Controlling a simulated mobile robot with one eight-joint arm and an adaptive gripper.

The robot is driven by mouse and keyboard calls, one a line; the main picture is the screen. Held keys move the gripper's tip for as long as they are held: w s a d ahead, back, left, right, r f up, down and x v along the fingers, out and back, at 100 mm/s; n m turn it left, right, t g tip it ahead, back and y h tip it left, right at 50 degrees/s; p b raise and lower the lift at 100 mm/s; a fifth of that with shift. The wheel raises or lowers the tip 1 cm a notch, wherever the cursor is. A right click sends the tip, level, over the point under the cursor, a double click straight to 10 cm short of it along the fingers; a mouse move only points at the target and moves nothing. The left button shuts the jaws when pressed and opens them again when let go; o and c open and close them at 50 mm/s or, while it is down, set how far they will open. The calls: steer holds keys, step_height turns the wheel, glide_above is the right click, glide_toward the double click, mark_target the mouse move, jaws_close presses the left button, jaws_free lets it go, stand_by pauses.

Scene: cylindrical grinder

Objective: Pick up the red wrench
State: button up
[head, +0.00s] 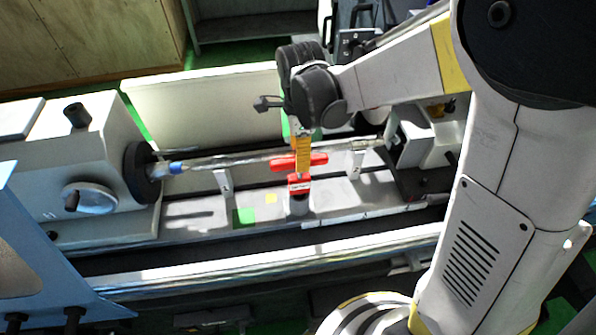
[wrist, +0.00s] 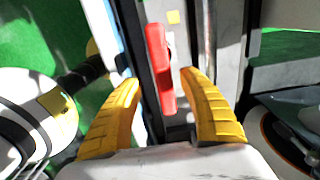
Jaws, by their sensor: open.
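The red wrench (head: 281,164) shows in the head view as a red bar at the middle of the grinder, partly hidden behind a yellow finger. In the wrist view the red wrench (wrist: 159,65) runs lengthwise through the gap between the fingers, reaching past their tips. My gripper (head: 303,168) points down over it with its yellow fingers. In the wrist view my gripper (wrist: 158,80) is open, one finger on each side of the wrench, with gaps visible. Whether the wrench lies fully between the fingers or just below them is hard to tell.
A smaller red part (head: 299,186) sits just below the wrench in the head view. A long metal shaft (head: 225,160) runs behind, between the left headstock (head: 70,170) and the right-hand block (head: 428,135). A green patch (head: 244,216) and a yellow patch (head: 271,198) lie on the bed.

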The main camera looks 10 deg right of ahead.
steer(key=f, duration=0.4)
steer(key=shift+w, duration=0.25)
steer(key=shift+s, duration=0.1)
jaws_close()
steer(key=shift+r, duration=0.1)
